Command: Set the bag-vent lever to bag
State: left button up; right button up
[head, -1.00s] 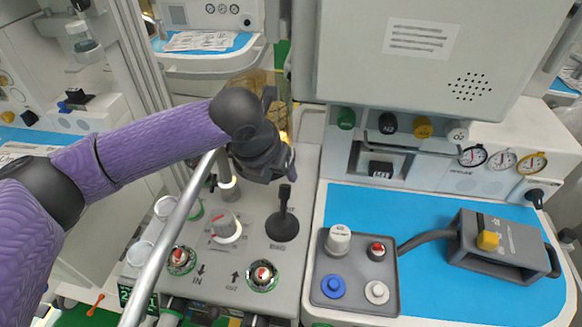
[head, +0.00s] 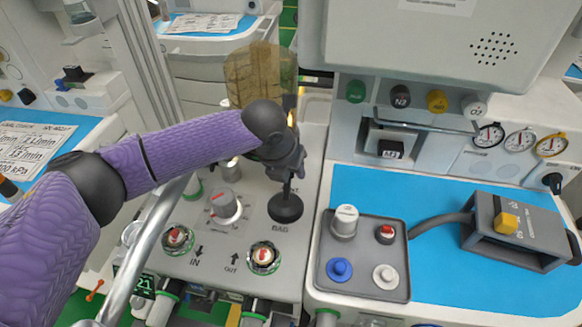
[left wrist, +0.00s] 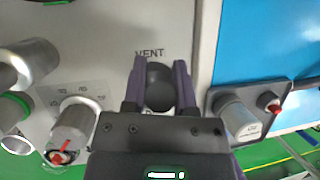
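The bag-vent lever (head: 286,207) is a black stem on a round black base, on the grey panel. The BAG label shows in front of it in the head view; the VENT label shows beyond it in the left wrist view. The lever's top is hidden by my left gripper (head: 290,168), which is over it. In the left wrist view the two fingers of my left gripper (left wrist: 159,82) stand apart, one on each side of the dark round lever (left wrist: 159,92). I see a narrow gap and no clear grip. My right gripper is not in view.
A white knob (head: 223,206) and two red-topped valves (head: 264,257) (head: 178,239) sit left of and in front of the lever. A grey tray with knobs (head: 363,285) is to the right. A metal rail (head: 150,245) passes under my left arm.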

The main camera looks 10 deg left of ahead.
pick_arm(q)
grip_shut()
dwell(0.9)
